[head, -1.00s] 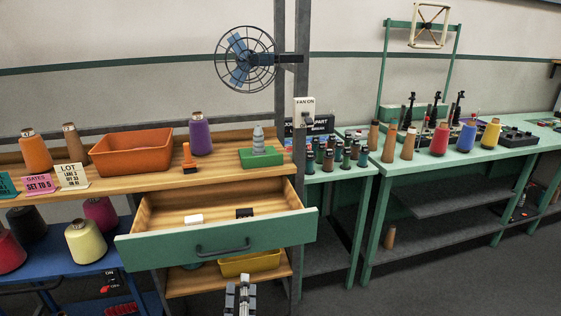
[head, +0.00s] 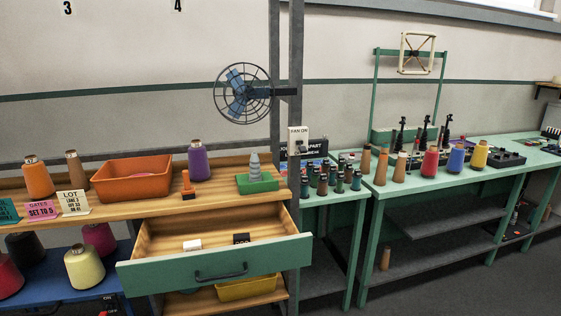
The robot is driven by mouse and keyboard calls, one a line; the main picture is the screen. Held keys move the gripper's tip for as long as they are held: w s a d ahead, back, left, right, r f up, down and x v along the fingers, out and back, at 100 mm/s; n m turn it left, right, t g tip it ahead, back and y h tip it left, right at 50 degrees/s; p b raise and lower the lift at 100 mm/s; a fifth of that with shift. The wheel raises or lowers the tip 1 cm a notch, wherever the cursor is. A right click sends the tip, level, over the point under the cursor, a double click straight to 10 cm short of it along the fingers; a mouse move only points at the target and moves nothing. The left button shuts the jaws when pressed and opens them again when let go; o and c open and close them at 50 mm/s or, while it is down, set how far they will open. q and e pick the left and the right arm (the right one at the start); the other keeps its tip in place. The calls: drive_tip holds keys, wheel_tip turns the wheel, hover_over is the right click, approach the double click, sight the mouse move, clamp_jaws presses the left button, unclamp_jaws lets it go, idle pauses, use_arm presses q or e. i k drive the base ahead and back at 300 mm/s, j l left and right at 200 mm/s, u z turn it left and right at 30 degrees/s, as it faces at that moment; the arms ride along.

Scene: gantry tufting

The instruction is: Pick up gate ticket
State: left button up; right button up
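The gate ticket (head: 41,210) is a small pink card lettered "GATES SET TO 5". It stands on the wooden bench (head: 120,207) near its front left edge, between a teal card (head: 7,211) and a white "LOT" card (head: 73,203). Neither of my grippers shows in the head view, and nothing is touching the ticket.
An open drawer (head: 215,272) with a green front juts out below the bench, holding a white and a black item. An orange bin (head: 132,181), thread cones and a green block (head: 257,184) stand on the bench. A caged fan (head: 243,93) hangs above.

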sight(43, 209)
drive_tip(key=u, duration=1.5)
